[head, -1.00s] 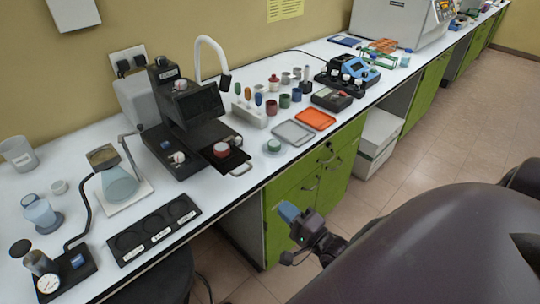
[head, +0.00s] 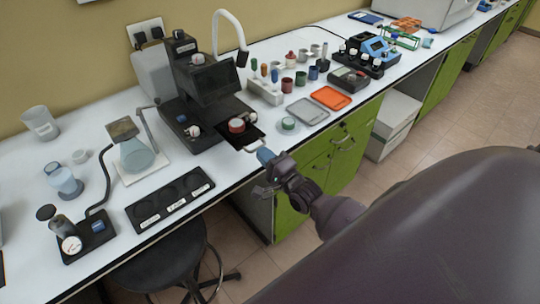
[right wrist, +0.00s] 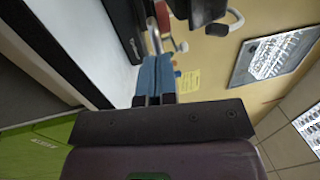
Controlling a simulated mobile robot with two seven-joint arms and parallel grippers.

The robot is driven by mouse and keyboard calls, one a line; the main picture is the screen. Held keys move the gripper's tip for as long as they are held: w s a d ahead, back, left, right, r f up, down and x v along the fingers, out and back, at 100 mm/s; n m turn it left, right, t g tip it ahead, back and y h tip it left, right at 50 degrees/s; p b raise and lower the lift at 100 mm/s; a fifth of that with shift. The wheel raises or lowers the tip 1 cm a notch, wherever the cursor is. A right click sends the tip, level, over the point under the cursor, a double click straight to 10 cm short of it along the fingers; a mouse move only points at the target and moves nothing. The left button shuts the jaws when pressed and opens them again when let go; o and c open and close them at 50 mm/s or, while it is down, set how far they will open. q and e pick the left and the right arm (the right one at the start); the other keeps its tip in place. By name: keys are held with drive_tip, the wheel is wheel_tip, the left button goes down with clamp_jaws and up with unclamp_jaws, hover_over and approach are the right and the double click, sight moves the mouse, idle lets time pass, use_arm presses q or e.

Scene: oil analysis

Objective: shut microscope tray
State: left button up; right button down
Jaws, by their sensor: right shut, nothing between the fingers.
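The microscope (head: 212,84) is a black device with a screen, standing on the white bench. Its black tray (head: 250,133) sticks out at the front towards the bench edge, with a light wire handle (head: 257,144). A red-topped round jar (head: 237,126) sits on the tray. My right gripper (head: 264,154) has blue fingertips, shut and empty, right at the handle; I cannot tell whether they touch it. The closed blue fingers also show in the right wrist view (right wrist: 155,75). My left gripper is not in view.
A black three-well holder (head: 170,200) lies left of the tray. A small green-topped jar (head: 289,123), a grey tray (head: 307,111) and an orange tray (head: 331,97) lie to the right. A black stool (head: 165,255) stands below the bench. Floor to the right is free.

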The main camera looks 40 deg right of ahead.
sight(235, 128)
idle(0.3)
drive_tip(key=w+b, duration=0.1)
drive_tip(key=w, duration=0.3)
drive_tip(key=w+b, duration=0.2)
drive_tip(key=w, duration=0.3)
drive_tip(key=w+a+b, duration=0.1)
drive_tip(key=w, duration=0.3)
drive_tip(key=shift+w+b, duration=0.3)
drive_tip(key=shift+w, duration=0.1)
drive_tip(key=shift+r, duration=0.25)
drive_tip(key=shift+r, duration=0.1)
